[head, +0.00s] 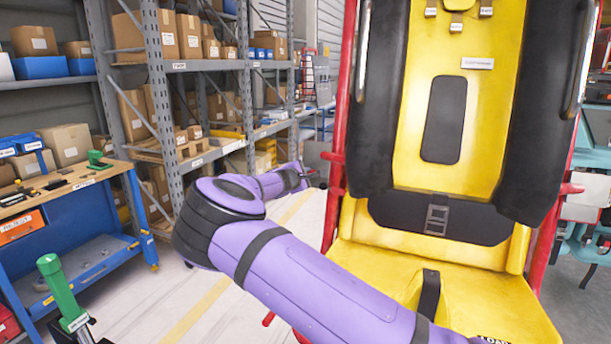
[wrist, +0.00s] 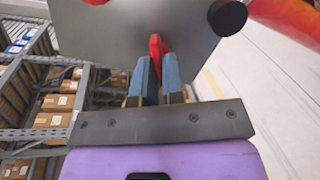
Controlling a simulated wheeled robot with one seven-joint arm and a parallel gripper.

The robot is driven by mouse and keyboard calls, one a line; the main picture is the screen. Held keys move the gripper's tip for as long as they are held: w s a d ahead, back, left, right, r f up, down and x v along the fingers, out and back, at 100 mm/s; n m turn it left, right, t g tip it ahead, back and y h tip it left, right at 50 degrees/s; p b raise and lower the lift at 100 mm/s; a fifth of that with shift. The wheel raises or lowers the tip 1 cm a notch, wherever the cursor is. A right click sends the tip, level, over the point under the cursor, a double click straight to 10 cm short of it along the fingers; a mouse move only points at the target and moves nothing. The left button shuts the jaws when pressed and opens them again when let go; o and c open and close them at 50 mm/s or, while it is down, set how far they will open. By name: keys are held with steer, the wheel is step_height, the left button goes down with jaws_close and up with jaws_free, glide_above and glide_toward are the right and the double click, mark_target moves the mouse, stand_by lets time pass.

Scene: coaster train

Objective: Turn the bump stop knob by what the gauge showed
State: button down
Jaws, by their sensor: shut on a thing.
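In the wrist view my gripper (wrist: 155,72) has its two blue-grey fingers closed on a narrow red knob (wrist: 155,45). The knob stands in front of a flat grey plate (wrist: 100,40); I cannot read any mark on it. In the head view my purple arm reaches away to the left of the yellow seat, and my gripper (head: 306,175) is small and far, beside the red seat frame (head: 338,150). The knob cannot be made out in the head view. No gauge that I can identify shows.
A black round cap (wrist: 228,16) sits at the plate's right edge, with a red tube (wrist: 290,18) beyond. The yellow seat (head: 470,300) with black restraints fills the right. A blue workbench (head: 90,225) and shelving (head: 160,80) stand left.

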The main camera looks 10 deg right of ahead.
steer(key=shift+a+f, duration=0.1)
stand_by(0.3)
steer(key=c, duration=1.2)
jaws_free()
steer(key=shift+s, duration=0.1)
steer(key=v, duration=1)
steer(key=shift+s+a, duration=0.25)
steer(key=shift+a, duration=0.05)
